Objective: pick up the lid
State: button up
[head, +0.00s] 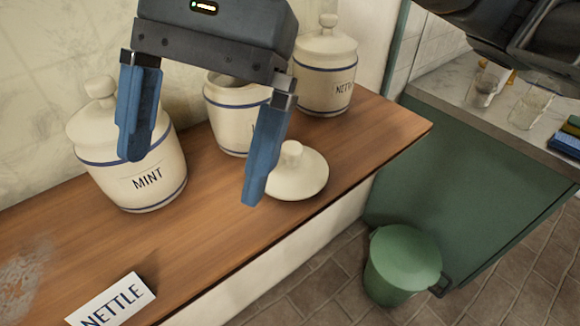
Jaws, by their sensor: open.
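The cream lid (301,178) with a round knob lies flat on the wooden shelf, near its front edge. My gripper (196,180) is open and empty in the head view, with its blue fingers pointing down. Its right finger overlaps the left rim of the lid in the picture; I cannot tell whether they touch. An open cream jar (227,120) with no lid on it stands just behind the lid, partly hidden by my gripper.
A lidded jar marked MINT (130,165) stands left, and another lidded jar (325,75) stands at the back. A green bin (400,265) stands on the floor below right.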

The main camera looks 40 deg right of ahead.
aim_at(292, 147)
jog(key=w+d+h, duration=0.1)
jog(key=d+h, duration=0.1)
jog(key=d, duration=0.2)
jog(key=w+d+f+t+h, duration=0.1)
jog(key=d+h, duration=0.1)
jog(key=d, duration=0.1)
jog(key=w+d+f+t+h, duration=0.1)
jog(key=w+d, duration=0.1)
jog(key=d, duration=0.2)
jog(key=shift+d+f+h, duration=0.25)
jog(key=shift+d+h, duration=0.05)
jog(key=shift+h, duration=0.1)
jog(key=shift+w+d+f, duration=0.1)
jog(key=shift+d+f, duration=0.05)
jog(key=shift+d, duration=0.1)
jog(key=shift+d+f+p, duration=0.15)
jog(key=shift+f+p, duration=0.5)
jog(key=shift+f, duration=3.1)
jog(key=c, duration=1.2)
jog(key=shift+s, duration=0.2)
jog(key=shift+c, duration=0.2)
